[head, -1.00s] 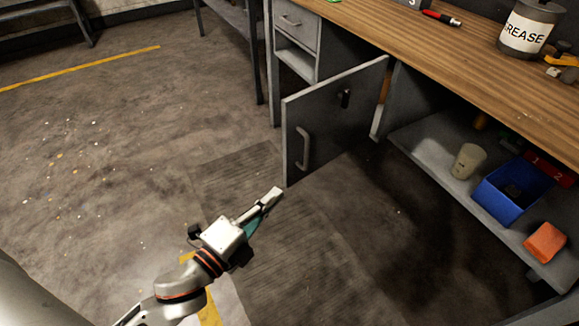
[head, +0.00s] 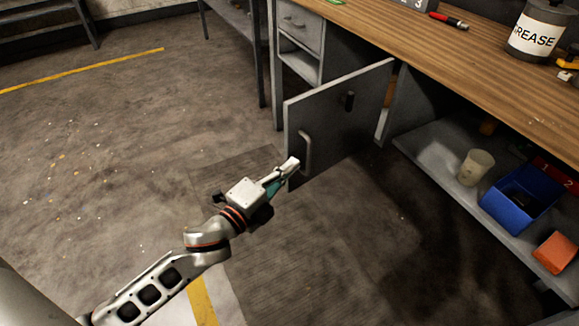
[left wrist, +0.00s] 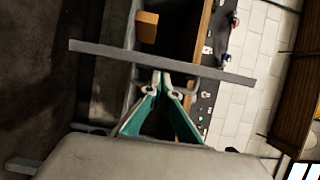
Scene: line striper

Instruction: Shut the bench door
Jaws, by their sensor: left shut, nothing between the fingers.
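The bench door (head: 337,128) is a grey panel standing open, swung out from the bench front. A bar handle (head: 306,152) is on the face toward my left arm, near the free edge, and a small dark latch is higher up. In the left wrist view the door (left wrist: 105,52) shows edge-on as a grey bar just beyond the fingertips (left wrist: 162,76). I cannot tell whether they touch. My right gripper is out of view.
The wooden benchtop (head: 470,80) carries a grease tin (head: 536,32) and a red marker. The open lower shelf (head: 430,158) holds a beige cup (head: 475,167), a blue bin (head: 520,196) and an orange block (head: 556,252). The floor before the bench is clear.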

